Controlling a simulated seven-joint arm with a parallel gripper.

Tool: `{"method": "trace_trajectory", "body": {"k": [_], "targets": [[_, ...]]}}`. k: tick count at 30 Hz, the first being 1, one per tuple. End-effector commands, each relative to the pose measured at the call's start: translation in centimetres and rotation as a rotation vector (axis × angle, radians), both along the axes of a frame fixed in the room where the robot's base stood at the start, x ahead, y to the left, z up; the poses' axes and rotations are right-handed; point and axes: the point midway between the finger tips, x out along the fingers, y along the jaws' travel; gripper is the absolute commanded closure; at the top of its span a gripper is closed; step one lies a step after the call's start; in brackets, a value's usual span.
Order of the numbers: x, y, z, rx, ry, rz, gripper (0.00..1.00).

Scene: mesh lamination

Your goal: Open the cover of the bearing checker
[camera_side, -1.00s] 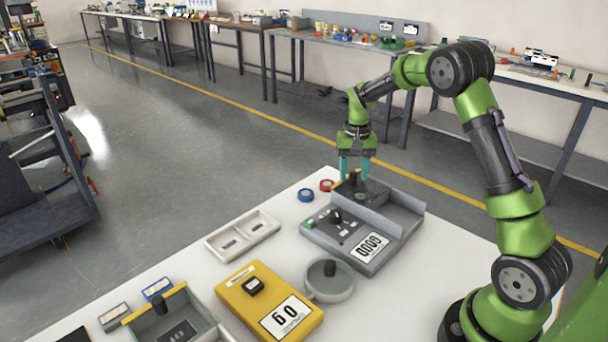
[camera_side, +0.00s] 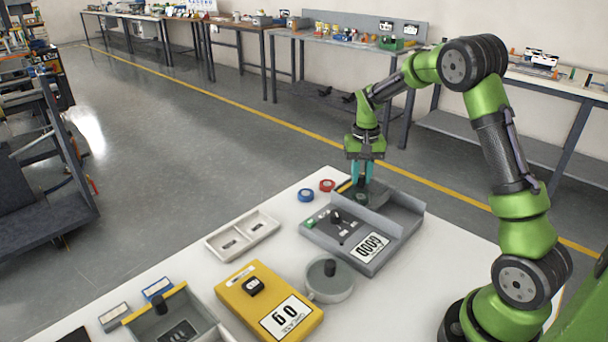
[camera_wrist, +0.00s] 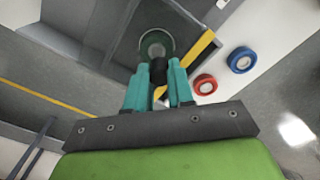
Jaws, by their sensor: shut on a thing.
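The grey device with a display, which I take for the bearing checker (camera_side: 334,235), stands at the table's back right corner. At its far end is a dark recessed area with a yellow edge strip (camera_wrist: 192,62). A round, greenish-rimmed part (camera_wrist: 156,44) lies in that area and also shows in the side view (camera_side: 361,198). My gripper (camera_side: 361,181) is above this far end, pointing down. In the wrist view its teal fingertips (camera_wrist: 158,82) are shut on a small black knob (camera_wrist: 158,70). The fingers hide part of the knob, and how it joins the cover is unclear.
A blue ring (camera_side: 306,195) and a red ring (camera_side: 327,185) lie left of the checker.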

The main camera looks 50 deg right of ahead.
Motion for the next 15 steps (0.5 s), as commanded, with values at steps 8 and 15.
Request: {"method": "trace_trajectory", "body": {"k": [8, 15], "targets": [[-6.0, -0.1, 0.2, -0.001, -0.002, -0.002, 1.0], [-7.7, -0.1, 0.1, -0.001, -0.003, -0.002, 1.0]]}}
